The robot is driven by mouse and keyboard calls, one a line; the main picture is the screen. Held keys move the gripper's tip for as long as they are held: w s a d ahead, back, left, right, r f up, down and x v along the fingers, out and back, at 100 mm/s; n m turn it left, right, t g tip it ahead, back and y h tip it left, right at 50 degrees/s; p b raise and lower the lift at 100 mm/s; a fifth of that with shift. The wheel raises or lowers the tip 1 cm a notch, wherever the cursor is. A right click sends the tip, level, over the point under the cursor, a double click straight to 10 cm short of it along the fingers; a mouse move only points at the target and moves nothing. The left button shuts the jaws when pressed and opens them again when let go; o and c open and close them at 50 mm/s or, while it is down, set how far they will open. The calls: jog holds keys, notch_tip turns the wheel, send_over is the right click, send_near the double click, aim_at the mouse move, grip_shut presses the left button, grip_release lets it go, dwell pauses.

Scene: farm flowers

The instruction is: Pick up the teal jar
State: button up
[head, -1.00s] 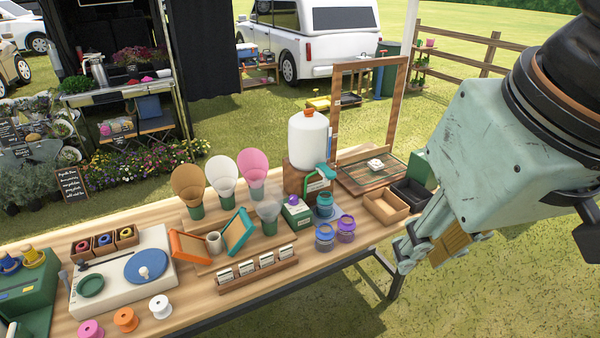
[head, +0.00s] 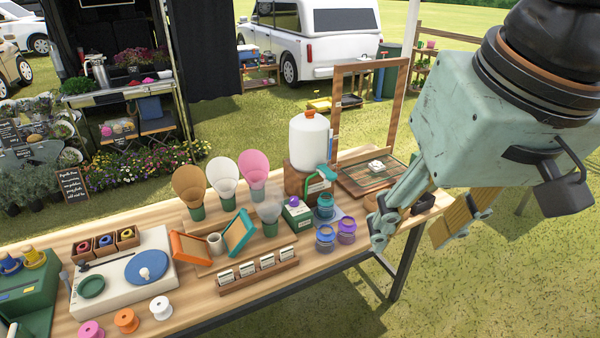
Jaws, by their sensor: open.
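The teal jar (head: 325,206) stands upright on the wooden table, just in front of the white jug. A blue jar (head: 325,239) and a purple jar (head: 346,231) stand close in front of it, nearer the table's front edge. My gripper (head: 410,241) is at the right, open and empty, with its fingers pointing down. It is to the right of the jars and apart from them, over the table's right end. It hides part of the brown and black trays there.
The white jug (head: 309,140) on its wooden stand rises behind the teal jar. A green box (head: 297,213) stands close at its left. A tall wooden frame (head: 369,100) stands behind. Paper cones (head: 222,180) and card holders (head: 258,273) are farther left.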

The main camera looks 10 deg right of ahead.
jog(key=w+m+y, duration=0.1)
jog(key=w+m, duration=0.4)
jog(key=w, duration=1.2)
jog(key=m+g+y, duration=0.2)
jog(key=m+y, duration=0.1)
jog(key=m, duration=1.2)
send_over(332, 199)
jog(key=s+d, duration=0.1)
jog(key=d, duration=0.2)
notch_tip(332, 199, down, 31)
jog(key=shift+w+d+f+p, duration=0.15)
jog(key=shift+f+p, duration=0.15)
jog(key=shift+f, duration=0.15)
jog(key=shift+f, duration=0.1)
jog(key=shift+b+x, duration=0.55)
jog(key=shift+x, duration=3.7)
